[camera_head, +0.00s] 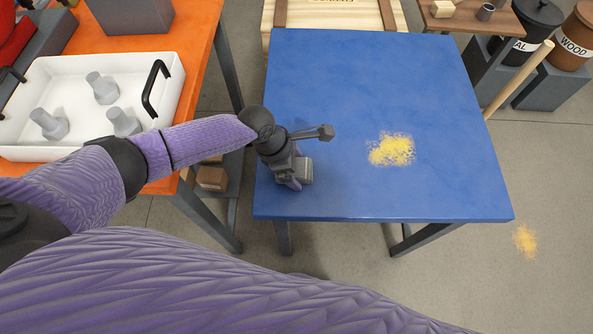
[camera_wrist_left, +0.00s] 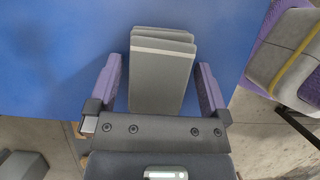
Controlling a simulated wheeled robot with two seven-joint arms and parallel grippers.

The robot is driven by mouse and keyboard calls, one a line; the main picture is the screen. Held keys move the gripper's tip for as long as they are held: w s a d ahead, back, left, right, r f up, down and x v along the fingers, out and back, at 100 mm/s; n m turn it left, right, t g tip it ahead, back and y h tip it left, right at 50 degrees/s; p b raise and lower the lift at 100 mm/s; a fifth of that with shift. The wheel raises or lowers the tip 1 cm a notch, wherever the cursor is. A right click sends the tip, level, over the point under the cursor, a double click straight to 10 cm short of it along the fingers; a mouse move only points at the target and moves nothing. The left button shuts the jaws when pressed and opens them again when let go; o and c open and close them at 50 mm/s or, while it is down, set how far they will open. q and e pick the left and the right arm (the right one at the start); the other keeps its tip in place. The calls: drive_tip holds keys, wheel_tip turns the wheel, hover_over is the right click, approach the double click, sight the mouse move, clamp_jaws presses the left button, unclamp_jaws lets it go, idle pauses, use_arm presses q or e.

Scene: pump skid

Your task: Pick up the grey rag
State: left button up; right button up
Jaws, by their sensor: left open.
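The grey rag (camera_wrist_left: 160,80) lies folded in layers on the blue table, with a pale stripe across it in the left wrist view. In the head view a small part of the rag (camera_head: 305,170) shows beside my left gripper (camera_head: 292,180), near the table's left front corner. In the left wrist view my left gripper (camera_wrist_left: 160,90) is open, one finger on each side of the rag. I cannot tell whether the fingers touch it. My right gripper is not in view.
The blue table (camera_head: 350,70) has yellow crumbs (camera_head: 391,149) right of the gripper; more crumbs (camera_head: 525,241) lie on the floor. A white tray (camera_head: 75,85) with grey parts stands on an orange table (camera_head: 200,30) at left. Labelled bins (camera_head: 572,38) stand back right. Most of the blue top is clear.

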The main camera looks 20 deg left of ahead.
use_arm(q)
drive_tip(key=c, duration=0.8)
drive_tip(key=shift+c, duration=1.2)
drive_tip(key=shift+r+p, duration=0.35)
drive_tip(key=shift+p, duration=0.1)
wheel_tip(320, 180, up, 5)
drive_tip(key=p, duration=0.3)
drive_tip(key=shift+w, duration=0.1)
wheel_tip(320, 180, up, 4)
drive_tip(key=shift+r+p, duration=0.15)
drive_tip(key=shift+p, duration=1.1)
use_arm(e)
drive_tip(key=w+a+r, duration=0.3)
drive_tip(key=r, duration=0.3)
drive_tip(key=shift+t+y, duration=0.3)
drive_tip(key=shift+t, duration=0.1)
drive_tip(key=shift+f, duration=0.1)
